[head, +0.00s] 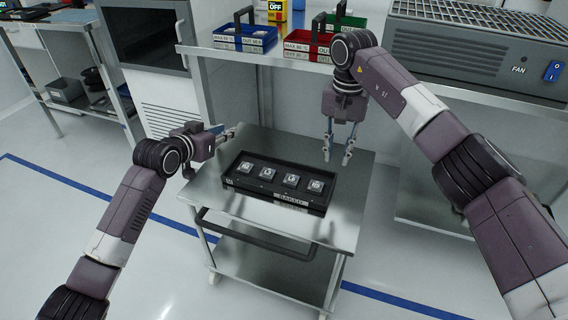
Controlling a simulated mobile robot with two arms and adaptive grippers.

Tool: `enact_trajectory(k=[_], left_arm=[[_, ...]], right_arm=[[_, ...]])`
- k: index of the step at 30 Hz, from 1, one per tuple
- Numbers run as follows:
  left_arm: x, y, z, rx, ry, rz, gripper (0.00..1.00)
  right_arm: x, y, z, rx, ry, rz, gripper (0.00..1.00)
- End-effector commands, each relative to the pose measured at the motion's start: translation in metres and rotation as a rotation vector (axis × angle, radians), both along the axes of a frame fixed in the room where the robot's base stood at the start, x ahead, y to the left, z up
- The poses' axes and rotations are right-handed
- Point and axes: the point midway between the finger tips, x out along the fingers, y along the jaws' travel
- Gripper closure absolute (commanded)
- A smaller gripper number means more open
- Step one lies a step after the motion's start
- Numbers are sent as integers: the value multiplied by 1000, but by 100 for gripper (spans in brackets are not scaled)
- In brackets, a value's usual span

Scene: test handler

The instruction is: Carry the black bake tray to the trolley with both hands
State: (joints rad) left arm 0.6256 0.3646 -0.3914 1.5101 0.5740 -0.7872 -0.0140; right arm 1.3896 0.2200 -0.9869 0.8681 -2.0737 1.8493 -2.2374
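The black bake tray (277,200) lies flat on the top of the steel trolley (340,222), towards its front. It holds several small square pieces and has a label reading "BAKED" on its front wall. My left gripper (209,150) is just beyond the tray's left end, apart from it, with its fingers spread and nothing between them. My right gripper (338,156) points down above the trolley top, behind the tray's right end. Its two fingers are apart and empty, clear of the tray.
An open-fronted cabinet (150,50) stands at back left. The trolley's dark handle (255,237) faces me. Floor at left is clear.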

Motion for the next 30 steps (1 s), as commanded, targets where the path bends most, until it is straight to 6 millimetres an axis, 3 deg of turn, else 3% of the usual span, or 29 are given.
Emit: enact_trajectory(k=[1,30], left_arm=[[0,0,14,0,0,0,78],[0,0,137,0,0,0,78]], right_arm=[[0,0,14,0,0,0,78],[0,0,137,0,0,0,78]])
